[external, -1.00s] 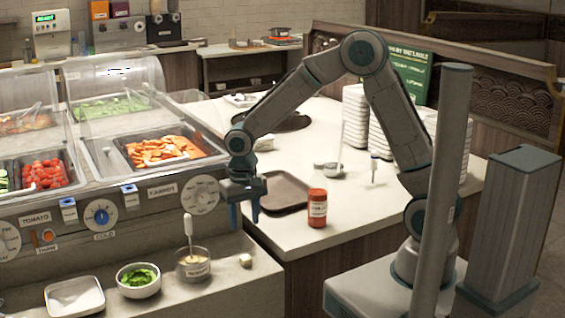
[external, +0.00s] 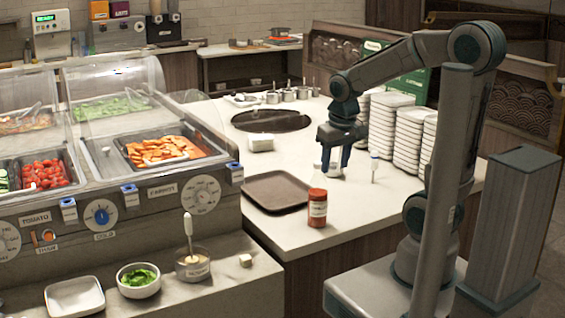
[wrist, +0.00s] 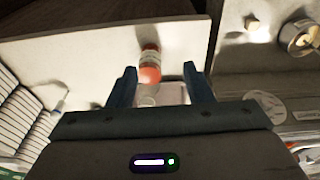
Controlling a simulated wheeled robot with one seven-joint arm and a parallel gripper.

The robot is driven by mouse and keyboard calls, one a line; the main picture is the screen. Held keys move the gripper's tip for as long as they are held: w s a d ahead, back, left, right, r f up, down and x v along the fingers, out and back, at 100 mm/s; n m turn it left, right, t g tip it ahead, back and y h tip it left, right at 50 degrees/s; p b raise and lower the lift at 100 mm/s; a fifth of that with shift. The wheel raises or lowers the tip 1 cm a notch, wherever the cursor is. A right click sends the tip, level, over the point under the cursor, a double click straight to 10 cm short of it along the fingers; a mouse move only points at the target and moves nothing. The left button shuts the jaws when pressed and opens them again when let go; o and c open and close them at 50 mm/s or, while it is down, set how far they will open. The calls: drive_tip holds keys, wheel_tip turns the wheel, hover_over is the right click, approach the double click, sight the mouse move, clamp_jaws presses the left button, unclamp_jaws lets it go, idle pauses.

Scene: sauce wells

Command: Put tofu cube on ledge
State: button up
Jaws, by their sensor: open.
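A small cream cube, which looks like the tofu cube (external: 246,260), rests on the grey front ledge (external: 228,296) of the salad bar, right of a sauce cup. It also shows at the top right of the wrist view (wrist: 251,22). My gripper (external: 335,170) is over the white counter beside the plate stacks, well away from the cube. Its fingers point down, spread apart and empty; in the wrist view (wrist: 157,70) the red-capped bottle shows beyond them. A pale object partly hidden near the fingertips is unclear.
The red bottle (external: 317,208) stands near the counter's front edge, beside a brown tray (external: 276,191). The sauce cup (external: 193,266) with a utensil, a bowl of greens (external: 138,281) and a white dish (external: 74,298) occupy the ledge. Plate stacks (external: 410,140) stand right of my gripper.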

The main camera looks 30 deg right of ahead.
drive_tip(key=s+d+r, duration=0.1)
drive_tip(key=s+d, duration=0.4)
drive_tip(key=s, duration=0.1)
drive_tip(key=shift+s+d+t, duration=0.4)
